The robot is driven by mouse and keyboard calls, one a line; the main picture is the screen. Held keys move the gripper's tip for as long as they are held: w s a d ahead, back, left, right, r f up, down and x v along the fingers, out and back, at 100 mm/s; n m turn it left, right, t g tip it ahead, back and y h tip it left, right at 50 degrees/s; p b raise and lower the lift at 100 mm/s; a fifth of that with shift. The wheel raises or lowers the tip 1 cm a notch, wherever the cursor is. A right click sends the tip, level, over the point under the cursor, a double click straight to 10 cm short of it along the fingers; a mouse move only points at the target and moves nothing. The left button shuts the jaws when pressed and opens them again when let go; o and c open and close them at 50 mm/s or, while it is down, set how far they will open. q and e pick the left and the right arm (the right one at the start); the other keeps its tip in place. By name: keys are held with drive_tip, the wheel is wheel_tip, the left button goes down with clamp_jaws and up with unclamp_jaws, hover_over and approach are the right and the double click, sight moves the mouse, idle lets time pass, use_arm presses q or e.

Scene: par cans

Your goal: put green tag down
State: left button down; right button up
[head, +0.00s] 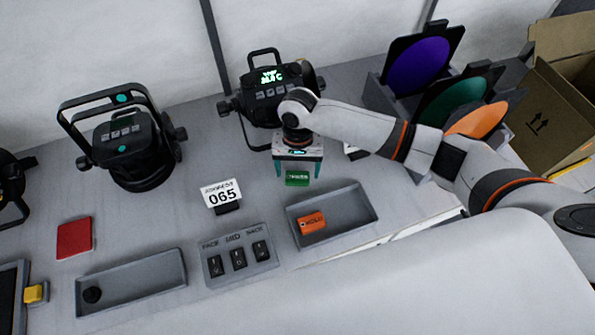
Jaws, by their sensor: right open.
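The green tag (297,179) is a small green block with pale lettering, low on the grey table in front of the right-hand par can. My right gripper (297,172) is above it, pointing down, with its teal fingers open on either side of the tag. I cannot tell whether the tag touches the table or the fingers. The right-hand par can (262,90) is black with a lit green display and stands behind my gripper. My left gripper does not show.
A grey tray (350,203) holds an orange tag (312,223). Nearby are a sign reading 065 (222,193), a switch panel (238,256), another par can (125,145), a red block (74,238), a front-left tray (150,281), coloured filters (455,100) and a cardboard box (550,110).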

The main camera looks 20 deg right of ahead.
sight(298, 172)
wheel_tip(298, 172, up, 10)
drive_tip(key=w, duration=0.1)
drive_tip(key=shift+d+b, duration=0.2)
drive_tip(key=shift+b, duration=0.15)
idle(0.3)
